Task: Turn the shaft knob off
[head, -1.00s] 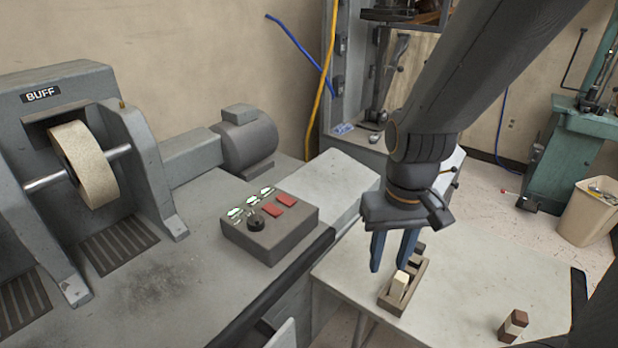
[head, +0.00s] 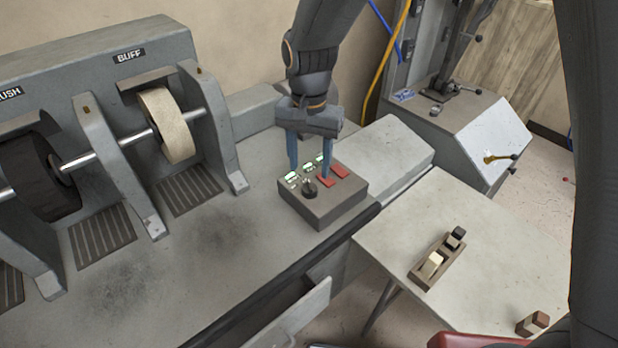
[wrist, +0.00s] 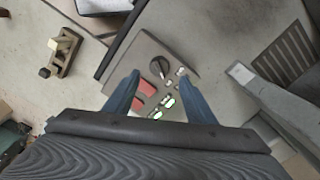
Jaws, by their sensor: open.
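The shaft knob is a black round knob (head: 309,190) on top of a grey control box (head: 338,208), beside lit green-white labels (head: 307,167) and two red switches (head: 332,176). My gripper (head: 309,174) is open above the box, its two blue fingers pointing down. In the head view the knob shows between the fingertips, nearer the camera. In the wrist view the knob (wrist: 159,67) has a pale pointer line and lies beyond the open fingertips. Nothing is between the fingers. I cannot tell whether the fingertips touch the box.
A buffing machine (head: 130,60) with a white wheel (head: 166,125) and a dark brush wheel (head: 40,178) stands to the left. The bench front is clear.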

